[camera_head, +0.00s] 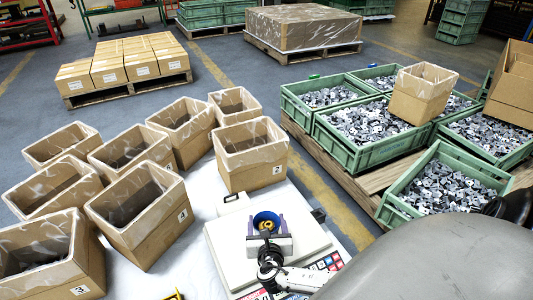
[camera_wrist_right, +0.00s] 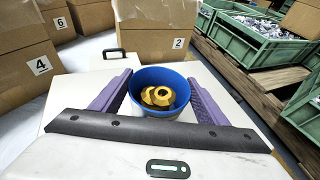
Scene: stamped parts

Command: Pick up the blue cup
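The blue cup (camera_head: 265,220) stands upright on the white scale (camera_head: 226,243) in the head view, with yellow metal parts inside it. In the right wrist view the blue cup (camera_wrist_right: 150,79) sits between my gripper's two purple fingers, and the yellow parts (camera_wrist_right: 158,97) show in its mouth. My right gripper (camera_head: 268,238) comes from the near side, with one finger on each side of the cup.
Several open cardboard boxes (camera_head: 138,212) stand on the white table left of the scale, and one box (camera_head: 251,171) stands just behind it. Green crates (camera_head: 365,156) of grey stamped parts stand on a pallet at right. An open carton (camera_head: 423,95) rests on the crates.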

